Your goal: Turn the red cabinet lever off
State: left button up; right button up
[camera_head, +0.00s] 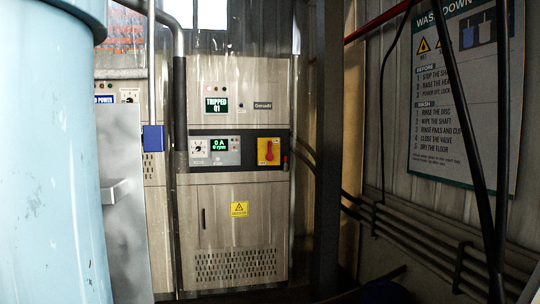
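The red lever (269,151) sits on a yellow plate on the front of a beige metal cabinet (223,200). The lever looks upright on its plate. A small display above it reads "TRIPPED Q1" (216,105), and a green display to its left reads "0 A 0 rpm" (219,145). A small red part (285,162) sticks out at the cabinet's right edge, just right of the yellow plate. Neither of my grippers shows in the head view.
A large light-blue cylinder (50,160) fills the left side, with a grey panel (125,200) and a blue box (153,138) beside it. A dark pillar (327,150) stands right of the cabinet. Pipes and black cables run along the right wall below a wash-down sign (465,100).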

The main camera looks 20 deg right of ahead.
aim_at(269, 156)
jog(key=l+u, duration=0.4)
jog(key=i+l+u, duration=0.1)
jog(key=l+u, duration=0.15)
jog(key=u, duration=0.2)
jog(key=i+l+u, duration=0.15)
jog(key=l+u, duration=0.25)
jog(key=l, duration=0.15)
jog(key=l+u, duration=0.85)
jog(key=l, duration=0.35)
jog(key=k+l+u, duration=0.1)
jog(key=l+u, duration=0.3)
jog(key=l, duration=0.15)
jog(key=l+u, duration=0.25)
jog(key=l, duration=0.7)
jog(key=l+u, duration=0.3)
jog(key=l, duration=0.65)
jog(key=i+l+z, duration=0.1)
jog(key=l+z, duration=0.2)
jog(key=i+l+z, duration=0.1)
jog(key=l+z, duration=0.15)
jog(key=l, duration=0.25)
jog(key=i+l+z, duration=0.3)
jog(key=k+l, duration=0.1)
